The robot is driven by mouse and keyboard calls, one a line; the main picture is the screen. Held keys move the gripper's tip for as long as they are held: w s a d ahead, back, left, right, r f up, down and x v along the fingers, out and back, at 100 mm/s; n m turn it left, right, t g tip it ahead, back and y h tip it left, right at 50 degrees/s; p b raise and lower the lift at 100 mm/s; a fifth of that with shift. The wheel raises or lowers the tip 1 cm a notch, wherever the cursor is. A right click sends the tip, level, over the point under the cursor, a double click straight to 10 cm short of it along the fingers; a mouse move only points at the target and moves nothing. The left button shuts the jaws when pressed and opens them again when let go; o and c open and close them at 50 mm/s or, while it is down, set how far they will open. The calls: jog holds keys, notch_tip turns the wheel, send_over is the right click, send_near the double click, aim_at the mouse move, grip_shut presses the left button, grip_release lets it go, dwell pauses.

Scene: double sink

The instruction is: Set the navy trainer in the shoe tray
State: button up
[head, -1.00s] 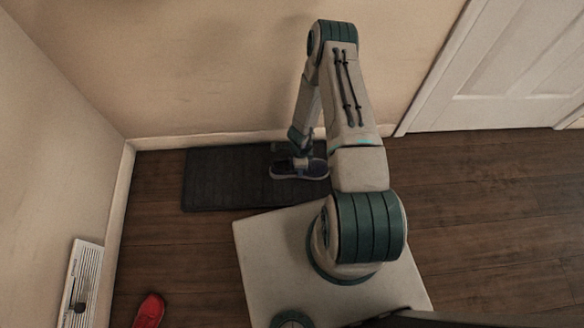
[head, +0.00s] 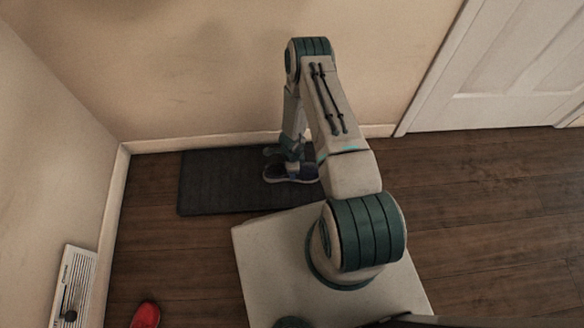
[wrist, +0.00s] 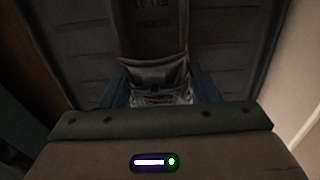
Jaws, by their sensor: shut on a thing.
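The navy trainer (head: 283,179) is over the right part of the dark shoe tray (head: 220,182), which lies on the floor against the back wall. My gripper (head: 291,167) is shut on the trainer from above. In the wrist view the trainer (wrist: 155,72) sits between the two blue fingers, with its opening and laces facing the camera, and the ridged tray (wrist: 85,50) is behind it. I cannot tell whether the trainer's sole touches the tray. My arm hides part of the tray's right end.
A red shoe (head: 146,316) lies on the wooden floor at the lower left. A white slatted panel (head: 74,285) is at the left wall. The left part of the tray is bare. A white door (head: 510,75) stands at the right, with clear floor before it.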

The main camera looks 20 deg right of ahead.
jog(key=o, duration=1.2)
jog(key=w+a+r+n+y+p, duration=0.1)
jog(key=a+r+n+p, duration=0.15)
jog(key=r, duration=1.15)
jog(key=w+a+r+n+t+y+p, duration=0.1)
jog(key=r+n, duration=0.3)
jog(key=r, duration=1)
jog(key=w+a+r+n+p, duration=0.1)
jog(key=r+n, duration=0.3)
jog(key=r, duration=1)
jog(key=s+d+r+n+h, duration=0.2)
jog(key=s+d+r+n, duration=0.2)
jog(key=s+r+n, duration=0.6)
jog(key=s+r, duration=0.9)
jog(key=r, duration=0.1)
jog(key=shift+s, duration=0.25)
